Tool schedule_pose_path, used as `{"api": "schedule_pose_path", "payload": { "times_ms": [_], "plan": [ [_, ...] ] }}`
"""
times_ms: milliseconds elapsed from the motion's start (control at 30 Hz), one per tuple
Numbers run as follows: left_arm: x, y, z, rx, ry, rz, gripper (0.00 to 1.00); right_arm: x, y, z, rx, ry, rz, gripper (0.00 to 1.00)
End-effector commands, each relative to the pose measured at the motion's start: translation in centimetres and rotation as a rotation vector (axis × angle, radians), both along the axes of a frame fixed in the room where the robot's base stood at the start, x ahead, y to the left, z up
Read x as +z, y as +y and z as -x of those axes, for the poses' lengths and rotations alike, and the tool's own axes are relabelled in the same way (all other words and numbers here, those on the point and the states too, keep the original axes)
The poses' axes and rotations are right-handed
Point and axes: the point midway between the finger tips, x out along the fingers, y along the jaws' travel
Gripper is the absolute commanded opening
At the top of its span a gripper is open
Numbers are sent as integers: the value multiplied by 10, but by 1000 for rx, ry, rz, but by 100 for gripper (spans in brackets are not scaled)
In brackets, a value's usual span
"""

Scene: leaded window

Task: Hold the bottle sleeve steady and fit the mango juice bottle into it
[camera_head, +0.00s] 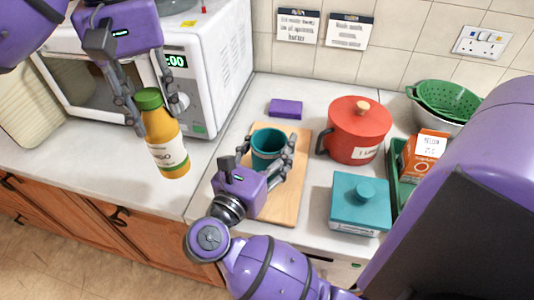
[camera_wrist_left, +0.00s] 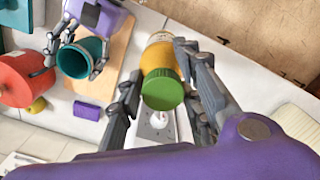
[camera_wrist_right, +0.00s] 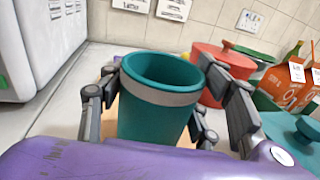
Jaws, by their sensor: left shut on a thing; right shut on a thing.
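The mango juice bottle (camera_head: 164,145), orange with a green cap and white label, hangs in the air before the microwave, tilted slightly. My left gripper (camera_head: 155,112) is shut on it just below the cap; the bottle's cap end also shows in the left wrist view (camera_wrist_left: 161,88). The bottle sleeve (camera_head: 267,146) is a teal open cup with a grey band, upright on the wooden board. My right gripper (camera_head: 264,163) is shut on the sleeve, one finger on each side, as the right wrist view (camera_wrist_right: 160,95) shows. The bottle is left of the sleeve, apart from it.
The white microwave (camera_head: 195,75) stands at the back left. The wooden board (camera_head: 287,205) lies under the sleeve. A purple sponge (camera_head: 285,108), red pot (camera_head: 357,130), teal lidded box (camera_head: 359,203), green colander (camera_head: 447,98) and orange carton (camera_head: 424,157) stand behind and right. The counter between bottle and board is clear.

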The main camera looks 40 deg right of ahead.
Motion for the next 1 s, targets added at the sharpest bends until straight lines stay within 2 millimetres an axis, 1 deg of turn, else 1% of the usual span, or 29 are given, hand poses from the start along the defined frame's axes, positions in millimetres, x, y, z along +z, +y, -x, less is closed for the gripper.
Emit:
{"api": "schedule_pose_path", "payload": {
  "times_ms": [33,67,100,167,200,300,400,500,567,700,800,867,967,1000],
  "plan": [
    [19,-27,4,-18,-6,1,0,0,0,0,0,0,0,33],
    [28,-40,6,-25,-6,1,0,0,0,0,0,0,0,33],
    [40,-58,11,-32,-7,1,0,0,0,0,0,0,0,33],
    [56,-85,19,-42,-7,2,0,0,0,0,0,0,0,33],
    [66,-102,25,-44,-9,3,0,0,0,0,0,0,0,33],
    [85,-139,43,-41,-9,4,0,0,0,0,0,0,0,33],
    [95,-166,57,-21,-9,6,0,0,0,0,0,0,0,33],
    [99,-183,66,11,-11,7,0,0,0,0,0,0,0,33],
    [98,-191,69,42,-10,8,0,0,0,0,0,0,0,33],
    [92,-189,59,129,-13,11,0,0,0,0,0,0,0,33],
    [89,-186,58,155,-15,12,0,0,0,0,0,0,0,33],
    [83,-185,58,162,-15,13,0,0,0,0,0,0,0,33],
    [62,-185,59,164,-15,14,0,0,0,0,0,0,0,33],
    [52,-185,59,163,-14,14,0,0,0,0,0,0,0,33]
  ]
}}
